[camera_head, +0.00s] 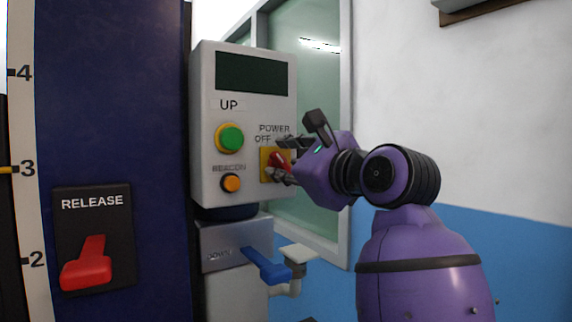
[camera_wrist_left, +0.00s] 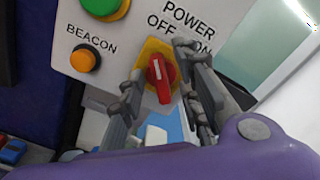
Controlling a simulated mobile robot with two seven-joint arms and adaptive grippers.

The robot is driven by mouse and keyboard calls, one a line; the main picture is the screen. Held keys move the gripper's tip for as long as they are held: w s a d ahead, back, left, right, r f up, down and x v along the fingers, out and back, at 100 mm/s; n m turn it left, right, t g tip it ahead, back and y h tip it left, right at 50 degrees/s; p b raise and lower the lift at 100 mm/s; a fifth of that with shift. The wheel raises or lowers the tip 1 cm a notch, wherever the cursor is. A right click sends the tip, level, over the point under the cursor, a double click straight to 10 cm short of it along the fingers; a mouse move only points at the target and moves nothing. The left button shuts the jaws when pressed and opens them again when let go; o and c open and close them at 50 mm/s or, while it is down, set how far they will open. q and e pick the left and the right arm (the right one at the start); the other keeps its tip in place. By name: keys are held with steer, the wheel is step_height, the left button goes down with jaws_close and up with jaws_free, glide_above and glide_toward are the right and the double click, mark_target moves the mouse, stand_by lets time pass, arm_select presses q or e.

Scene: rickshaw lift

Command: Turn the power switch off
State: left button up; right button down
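The red power switch (camera_head: 278,160) is a rotary knob on a yellow plate, low on the right of a grey control box (camera_head: 207,120). In the left wrist view the red knob (camera_wrist_left: 162,85) has a white mark at its upper end, which leans toward the OFF label. My left gripper (camera_head: 277,157) is at the switch. In the left wrist view its fingers (camera_wrist_left: 160,66) stand apart, one on each side of the knob, with small gaps visible. The ON label is partly hidden by a finger. My right gripper is in neither view.
A green UP button (camera_head: 230,138) and an orange BEACON button (camera_head: 231,183) sit left of the switch. Below the box is a blue lever (camera_head: 266,266). A red RELEASE lever (camera_head: 88,265) is on the dark blue column at left. A window and wall stand behind.

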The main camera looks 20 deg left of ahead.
arm_select(q)
steer(key=v, duration=1.2)
